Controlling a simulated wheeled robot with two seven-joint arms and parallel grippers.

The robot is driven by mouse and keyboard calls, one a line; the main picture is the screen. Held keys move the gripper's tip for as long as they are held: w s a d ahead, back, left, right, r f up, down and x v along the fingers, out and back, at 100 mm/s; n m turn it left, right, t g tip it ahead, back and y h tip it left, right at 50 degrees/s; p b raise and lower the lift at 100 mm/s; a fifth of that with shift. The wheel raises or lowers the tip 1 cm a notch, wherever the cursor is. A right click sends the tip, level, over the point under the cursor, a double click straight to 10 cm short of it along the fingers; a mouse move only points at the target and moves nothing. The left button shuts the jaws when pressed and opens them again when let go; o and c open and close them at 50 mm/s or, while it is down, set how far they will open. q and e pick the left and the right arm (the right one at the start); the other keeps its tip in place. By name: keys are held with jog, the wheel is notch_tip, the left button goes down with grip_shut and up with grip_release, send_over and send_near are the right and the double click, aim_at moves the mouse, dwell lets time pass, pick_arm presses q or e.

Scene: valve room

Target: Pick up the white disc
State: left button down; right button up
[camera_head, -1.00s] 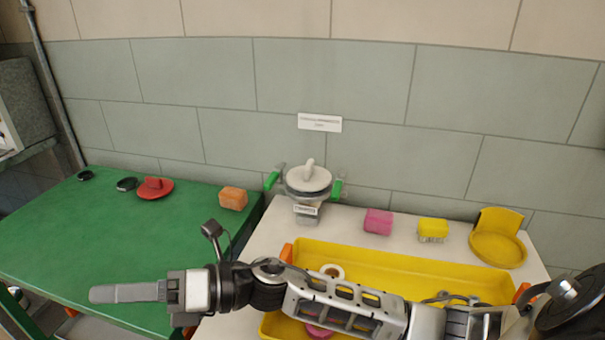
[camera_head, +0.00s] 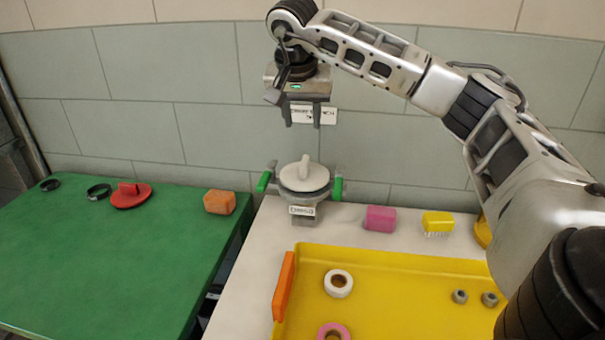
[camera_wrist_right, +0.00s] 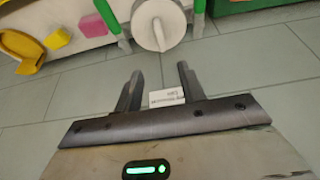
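The white disc (camera_head: 304,176) has a raised handle and sits on top of a grey valve body on the white table, between two green-handled clamps. My right gripper (camera_head: 302,122) is above the disc, pointing down, with its fingers apart and nothing between them. A clear gap separates the fingertips from the disc. In the right wrist view the open gripper fingers (camera_wrist_right: 158,85) show, and the white disc (camera_wrist_right: 158,20) is beyond them at the top. My left gripper is not in view.
A yellow tray (camera_head: 400,262) with rings and nuts lies in front. Pink (camera_head: 380,218) and orange (camera_head: 219,202) blocks and a yellow brush (camera_head: 438,222) stand near the wall. A red disc (camera_head: 131,196) lies on the green table (camera_head: 110,260). A label is on the wall behind the gripper.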

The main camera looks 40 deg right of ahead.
send_near(305, 160)
jog(key=x, duration=0.5)
jog(key=shift+w+d, duration=0.1)
jog(key=shift+d, duration=0.05)
jog(key=x, duration=0.5)
jog(key=shift+a+f, duration=0.2)
jog(key=shift+r, duration=0.1)
grip_shut()
